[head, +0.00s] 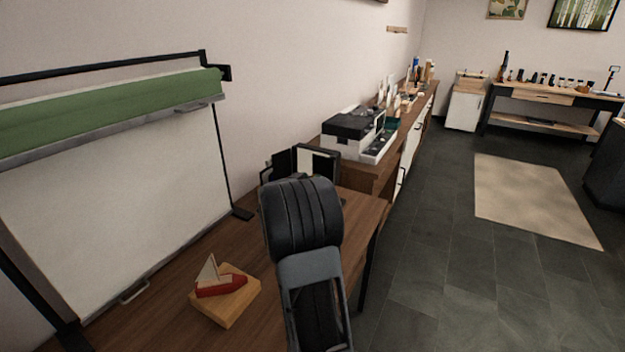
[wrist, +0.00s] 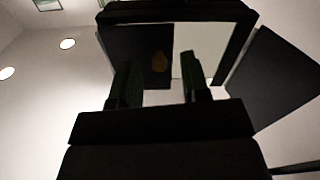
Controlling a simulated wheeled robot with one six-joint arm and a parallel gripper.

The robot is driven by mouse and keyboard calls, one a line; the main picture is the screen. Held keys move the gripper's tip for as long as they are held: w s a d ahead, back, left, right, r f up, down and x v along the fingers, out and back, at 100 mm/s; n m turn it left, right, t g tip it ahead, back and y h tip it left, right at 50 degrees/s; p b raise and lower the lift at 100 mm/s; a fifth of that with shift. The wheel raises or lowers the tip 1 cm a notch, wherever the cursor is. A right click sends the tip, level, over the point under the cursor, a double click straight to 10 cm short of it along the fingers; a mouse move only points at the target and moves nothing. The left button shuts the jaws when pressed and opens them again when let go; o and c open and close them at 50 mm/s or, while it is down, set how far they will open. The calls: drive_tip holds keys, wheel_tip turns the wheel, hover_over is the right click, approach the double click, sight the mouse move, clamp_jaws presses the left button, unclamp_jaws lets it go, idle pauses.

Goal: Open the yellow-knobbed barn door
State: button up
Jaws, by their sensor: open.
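The yellow-knobbed barn door shows in the wrist view as a dark panel (wrist: 138,45); its dull yellow knob (wrist: 159,62) appears between my two fingers. My gripper (wrist: 155,75) is open, with a finger on each side of the knob in the picture and nothing visibly held. How much depth separates the fingers from the knob is unclear. A second dark panel (wrist: 285,75) stands to the right, past a pale face. In the head view, dark panels with a pale face (head: 316,160) show just behind my arm, which hides my gripper and the knob.
The brown table (head: 165,300) holds a red toy sailboat (head: 221,286) on a wooden block (head: 238,305). A white backdrop with a green roll (head: 110,115) stands at left. A printer-like machine (head: 352,130) sits on the cabinet behind.

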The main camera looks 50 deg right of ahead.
drive_tip(key=shift+x, duration=0.8)
drive_tip(key=shift+c, duration=0.3)
clamp_jaws()
drive_tip(key=shift+s, duration=0.1)
